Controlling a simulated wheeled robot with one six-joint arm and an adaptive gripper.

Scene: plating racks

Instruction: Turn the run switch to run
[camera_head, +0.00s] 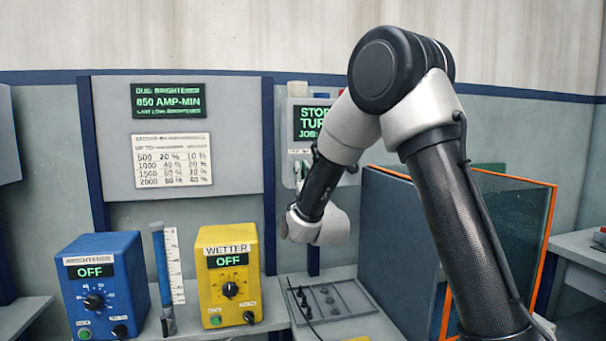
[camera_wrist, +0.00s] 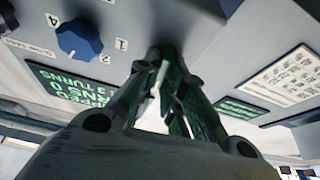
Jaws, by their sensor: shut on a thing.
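The grey control box (camera_head: 293,119) is on the wall behind my arm. Its green-lit screen (camera_head: 309,123) reads "STOP…" and "TURNS", partly cut off by my arm. In the wrist view the box is upside down, with a blue knob (camera_wrist: 79,38) among printed numbers and a green screen (camera_wrist: 75,88) reading 0 and 3 turns. My gripper (camera_wrist: 168,58) has its fingertips close together against the box face, beside the knob's scale. It is shut on a small part there, seemingly the run switch. The fingers hide that part, so its position cannot be seen.
A blue BRIGHTENER box (camera_head: 128,257) and a yellow WETTER box (camera_head: 208,291), both showing OFF, stand below left. A blue stick and white scale (camera_head: 175,265) stand between them. An orange-edged clear panel (camera_head: 548,225) stands right of my arm. A notice board (camera_head: 235,170) hangs left.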

